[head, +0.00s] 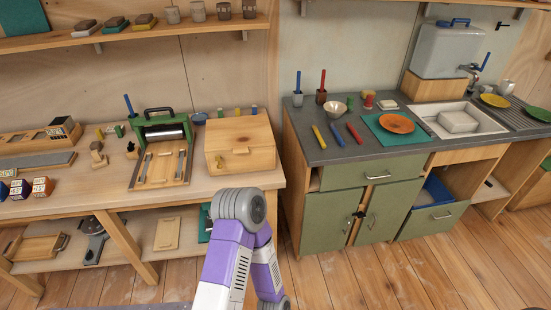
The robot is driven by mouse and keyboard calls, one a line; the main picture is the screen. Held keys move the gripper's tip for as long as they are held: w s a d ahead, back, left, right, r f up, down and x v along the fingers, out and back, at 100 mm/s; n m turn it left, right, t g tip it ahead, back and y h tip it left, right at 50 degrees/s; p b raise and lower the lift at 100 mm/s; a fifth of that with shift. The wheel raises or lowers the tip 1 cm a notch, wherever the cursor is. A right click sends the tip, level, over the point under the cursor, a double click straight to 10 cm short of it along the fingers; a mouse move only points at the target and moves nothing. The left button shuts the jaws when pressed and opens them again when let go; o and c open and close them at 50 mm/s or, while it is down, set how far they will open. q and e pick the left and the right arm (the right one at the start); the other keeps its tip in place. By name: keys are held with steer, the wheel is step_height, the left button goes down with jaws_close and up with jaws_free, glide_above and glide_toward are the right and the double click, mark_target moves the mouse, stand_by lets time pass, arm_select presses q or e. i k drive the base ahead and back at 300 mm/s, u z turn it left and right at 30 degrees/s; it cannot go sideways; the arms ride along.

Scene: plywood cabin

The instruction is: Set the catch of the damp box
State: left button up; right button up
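A pale wooden box (239,131), which looks like the damp box, stands on the right end of the workbench. Its lid looks closed. A small brass-yellow fitting (220,162), probably the catch, shows low on the left of its front. It is too small to tell whether it is set. One of my purple and white arms rises from the bottom edge in front of the bench, bends at a grey joint below the box, and runs back down. Neither gripper is in view.
A green-framed press (160,128) with a roller stands left of the box on the workbench (110,197). Small coloured pots sit behind the box. To the right, past a gap, is a grey counter (335,152) with bowl, plates and sink. A drawer (436,219) below hangs open.

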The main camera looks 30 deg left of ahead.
mark_target(218, 158)
steer(key=z, duration=0.2)
steer(key=i, duration=1.05)
steer(key=u, duration=2.2)
